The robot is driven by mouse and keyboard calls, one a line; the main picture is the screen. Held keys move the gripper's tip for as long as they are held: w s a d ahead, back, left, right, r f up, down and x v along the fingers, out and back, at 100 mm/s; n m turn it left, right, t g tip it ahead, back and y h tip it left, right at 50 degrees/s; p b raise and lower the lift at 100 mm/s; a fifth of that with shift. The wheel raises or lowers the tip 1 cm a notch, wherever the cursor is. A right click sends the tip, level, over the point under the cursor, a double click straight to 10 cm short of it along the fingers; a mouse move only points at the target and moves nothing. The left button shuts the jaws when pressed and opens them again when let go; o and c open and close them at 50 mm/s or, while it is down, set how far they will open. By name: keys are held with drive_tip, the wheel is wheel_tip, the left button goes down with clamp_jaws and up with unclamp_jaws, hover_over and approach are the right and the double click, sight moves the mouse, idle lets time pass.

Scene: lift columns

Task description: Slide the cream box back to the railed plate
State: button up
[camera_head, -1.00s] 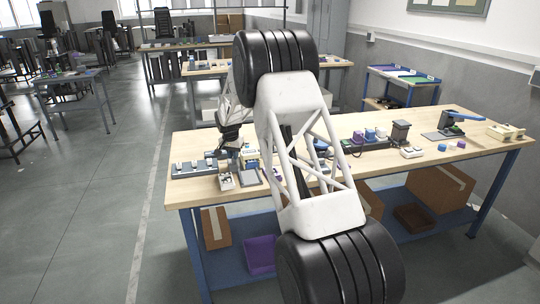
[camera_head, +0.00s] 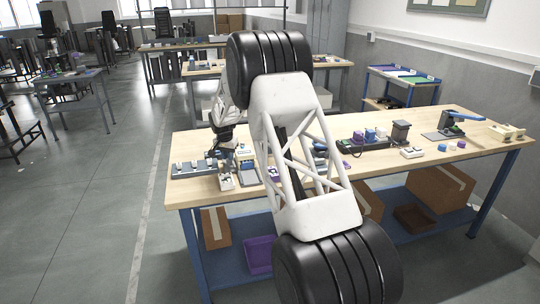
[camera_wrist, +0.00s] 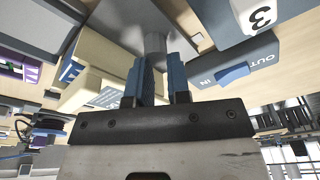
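In the wrist view, a cream box (camera_wrist: 98,92) with blue marking lies just left of my gripper (camera_wrist: 161,78). A cream block with a blue mark (camera_head: 245,154) stands beside the arm's end in the head view; I cannot tell for sure that it is the same box. The two blue-padded fingers are close together with a narrow gap. A grey post shows beyond their tips, and I cannot tell whether anything is between them. A grey plate (camera_head: 249,177) lies near the table's front edge; its rails cannot be made out, and my arm covers part of this area.
A dark rack of small parts (camera_head: 193,168) stands left on the wooden table (camera_head: 470,150).

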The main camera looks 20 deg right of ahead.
drive_tip(key=shift+o, duration=1.2)
drive_tip(key=f, duration=0.1)
drive_tip(key=s+f, duration=0.1)
drive_tip(key=f, duration=0.1)
drive_tip(key=shift+f, duration=0.2)
drive_tip(key=shift+r, duration=0.1)
drive_tip(key=shift+c, duration=0.2)
drive_tip(key=shift+r, duration=0.3)
drive_tip(key=shift+c, duration=0.5)
drive_tip(key=shift+o, duration=0.6)
drive_tip(key=shift+r, duration=0.35)
drive_tip(key=shift+w+r, duration=0.15)
drive_tip(key=shift+r, duration=1.3)
drive_tip(key=shift+w+r, duration=0.1)
drive_tip(key=shift+r, duration=1.3)
